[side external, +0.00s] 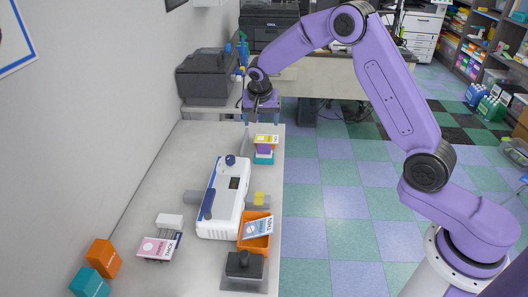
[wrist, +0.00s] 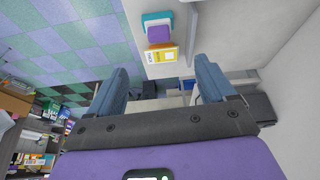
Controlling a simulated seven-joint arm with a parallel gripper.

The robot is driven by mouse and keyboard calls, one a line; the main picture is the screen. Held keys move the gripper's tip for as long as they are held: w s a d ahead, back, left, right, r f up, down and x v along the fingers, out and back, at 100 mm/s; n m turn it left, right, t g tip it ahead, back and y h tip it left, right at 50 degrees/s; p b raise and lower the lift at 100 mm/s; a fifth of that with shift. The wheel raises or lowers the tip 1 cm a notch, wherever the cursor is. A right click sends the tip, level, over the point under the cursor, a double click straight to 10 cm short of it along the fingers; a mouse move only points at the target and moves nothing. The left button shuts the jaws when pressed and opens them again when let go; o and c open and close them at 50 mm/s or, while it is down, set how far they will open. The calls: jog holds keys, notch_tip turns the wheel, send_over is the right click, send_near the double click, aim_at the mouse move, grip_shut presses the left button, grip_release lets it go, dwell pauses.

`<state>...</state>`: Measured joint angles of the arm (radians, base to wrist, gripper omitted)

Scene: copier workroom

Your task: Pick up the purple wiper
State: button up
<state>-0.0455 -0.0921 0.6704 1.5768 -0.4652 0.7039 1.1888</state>
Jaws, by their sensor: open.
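The purple wiper (side external: 264,149) is near the far right end of the grey worktable (side external: 150,185). A teal block (side external: 263,159) is directly on its near side or under it, and a yellow and white packet (side external: 267,139) adjoins its other side. In the wrist view the purple wiper (wrist: 159,34) shows between the teal block (wrist: 157,19) and the packet (wrist: 161,54). I cannot tell how much of it the packet covers. My gripper (side external: 262,120) is open and empty, above and a little beyond the wiper. Its two blue fingers also frame the wrist view (wrist: 160,85).
A thin grey upright strip (side external: 245,138) stands just left of the wiper. A white machine (side external: 224,198) fills the table's middle. Nearer are an orange bin (side external: 255,243) holding a packet, a black-handled block (side external: 243,264), a pink packet (side external: 157,248) and orange and teal cubes.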

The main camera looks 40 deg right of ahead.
aim_at(264, 146)
jog(key=shift+m, duration=0.4)
jog(key=x, duration=1.2)
jog(key=d+x, duration=0.1)
jog(key=x, duration=0.5)
jog(key=shift+w+d, duration=0.2)
jog(key=shift+w, duration=0.25)
jog(key=c, duration=0.9)
